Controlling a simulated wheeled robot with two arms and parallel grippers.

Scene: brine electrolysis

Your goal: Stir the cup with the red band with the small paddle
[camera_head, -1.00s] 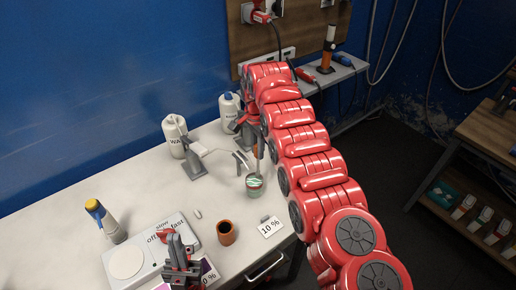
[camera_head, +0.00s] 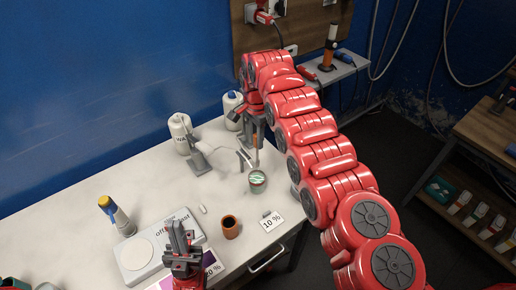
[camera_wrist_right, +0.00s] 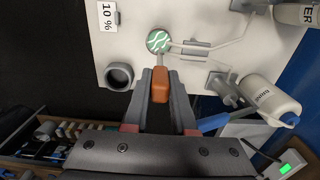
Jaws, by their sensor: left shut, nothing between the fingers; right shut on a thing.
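A cup (camera_head: 257,186) with a green-and-white pattern on top stands on the white table; in the right wrist view its top (camera_wrist_right: 158,40) is seen from above. My right gripper (camera_head: 254,130) is above and behind this cup, shut on the orange-brown handle of the small paddle (camera_wrist_right: 160,85). The paddle's thin grey shaft points at the cup; I cannot tell whether its tip is inside. My left gripper (camera_head: 181,240) is shut and empty near the scale, at the front of the table.
A scale (camera_head: 160,242) and a yellow-capped bottle (camera_head: 113,215) are left. A grey stand (camera_head: 200,160) with thin arms reaches close to the patterned cup. White bottles (camera_head: 182,135) stand behind.

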